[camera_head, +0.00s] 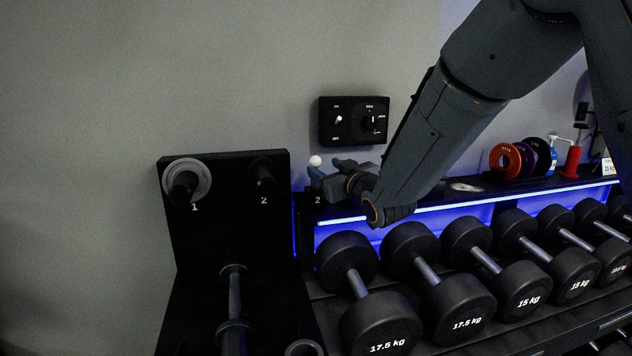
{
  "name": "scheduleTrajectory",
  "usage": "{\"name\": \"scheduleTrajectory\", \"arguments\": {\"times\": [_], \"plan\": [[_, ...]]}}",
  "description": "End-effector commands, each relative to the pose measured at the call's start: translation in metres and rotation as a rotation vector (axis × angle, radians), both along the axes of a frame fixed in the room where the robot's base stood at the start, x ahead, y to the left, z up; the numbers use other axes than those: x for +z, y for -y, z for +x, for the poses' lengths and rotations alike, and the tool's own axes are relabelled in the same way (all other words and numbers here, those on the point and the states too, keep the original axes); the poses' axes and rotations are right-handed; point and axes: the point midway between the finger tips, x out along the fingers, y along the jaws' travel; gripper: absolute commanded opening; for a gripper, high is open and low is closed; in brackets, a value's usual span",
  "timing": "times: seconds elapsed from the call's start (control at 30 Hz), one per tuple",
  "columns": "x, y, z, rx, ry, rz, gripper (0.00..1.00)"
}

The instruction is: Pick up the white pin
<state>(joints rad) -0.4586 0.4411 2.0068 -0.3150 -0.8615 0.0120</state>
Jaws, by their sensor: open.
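A small white round head (315,160) shows at the left end of the rack's top shelf, just above and beside my fingertips. It looks like the top of the white pin; anything below it is hidden by my gripper. My gripper (322,171) reaches in from the upper right, low over the shelf, with its fingers pointing left. Its jaws are open. I cannot tell whether the pin stands between the fingers or just behind them, or whether they touch.
A black switch panel (354,121) hangs on the wall close above my gripper. A black plate stand (222,220) with numbered pegs stands at left. Several dumbbells (451,304) fill the rack below. Coloured plates (506,161), a spray bottle (553,155) and a red cone-like object (572,161) stand farther right.

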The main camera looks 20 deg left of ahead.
Motion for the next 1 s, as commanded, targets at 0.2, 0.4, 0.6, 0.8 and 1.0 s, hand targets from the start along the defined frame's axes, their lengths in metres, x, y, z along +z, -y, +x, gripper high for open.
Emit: {"name": "scheduleTrajectory", "arguments": {"times": [0.2, 0.4, 0.6, 0.8, 1.0], "plan": [[0.008, -0.035, -0.002, 0.048, 0.036, 0.024, 0.47], [0.008, -0.053, 0.008, 0.057, 0.035, 0.023, 0.47], [0.010, -0.063, 0.028, 0.055, 0.034, 0.022, 0.47], [0.009, -0.076, 0.046, 0.052, 0.032, 0.022, 0.47], [0.008, -0.078, 0.050, 0.050, 0.033, 0.022, 0.47]]}}
